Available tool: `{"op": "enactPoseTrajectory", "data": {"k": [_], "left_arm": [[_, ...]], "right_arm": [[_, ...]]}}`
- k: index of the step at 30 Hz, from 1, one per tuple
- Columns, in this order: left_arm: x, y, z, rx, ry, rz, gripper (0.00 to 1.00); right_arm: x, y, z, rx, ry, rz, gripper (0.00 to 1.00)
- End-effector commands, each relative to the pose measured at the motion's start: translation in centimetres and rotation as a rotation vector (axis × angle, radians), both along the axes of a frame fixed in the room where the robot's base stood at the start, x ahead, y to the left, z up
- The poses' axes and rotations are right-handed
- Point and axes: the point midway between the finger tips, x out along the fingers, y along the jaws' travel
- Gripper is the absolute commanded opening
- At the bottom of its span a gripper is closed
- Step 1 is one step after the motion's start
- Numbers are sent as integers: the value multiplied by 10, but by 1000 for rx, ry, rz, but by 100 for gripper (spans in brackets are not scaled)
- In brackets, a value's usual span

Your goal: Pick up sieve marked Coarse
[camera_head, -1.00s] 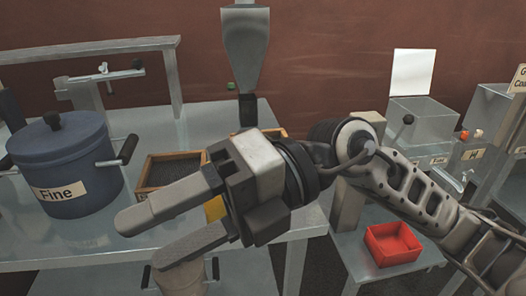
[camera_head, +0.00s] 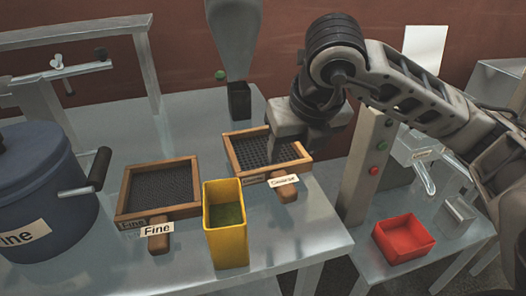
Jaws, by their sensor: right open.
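The sieve marked Coarse (camera_head: 245,157) lies on the metal table, a wooden frame with dark mesh and a short handle towards me. Its label (camera_head: 284,181) is on the handle side. My right gripper (camera_head: 300,140) is over the right part of this sieve, pointing down, and hides some of its mesh and far right rim. Its fingers are open; I cannot tell whether they touch the frame. The sieve marked Fine (camera_head: 163,187) lies to the left, with its handle towards me. My left gripper is out of view.
A yellow open container (camera_head: 228,234) stands between the two sieve handles at the front. A blue pot marked Fine (camera_head: 45,190) stands at left. A metal funnel (camera_head: 233,45) hangs behind. A red tray (camera_head: 403,239) sits on the lower table at right.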

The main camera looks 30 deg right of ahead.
Motion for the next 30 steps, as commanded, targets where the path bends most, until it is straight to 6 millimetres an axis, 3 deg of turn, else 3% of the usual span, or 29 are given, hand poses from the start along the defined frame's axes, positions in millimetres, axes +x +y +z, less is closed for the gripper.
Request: {"op": "enactPoseTrajectory", "data": {"k": [6,14,24,30], "left_arm": [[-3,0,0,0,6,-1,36],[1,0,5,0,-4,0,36],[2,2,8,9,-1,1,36],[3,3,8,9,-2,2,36]], "right_arm": [[16,-3,-40,0,5,0,58],[23,-4,-57,1,2,2,58],[41,-5,-98,1,3,2,58],[42,-5,-102,1,0,3,58]]}}
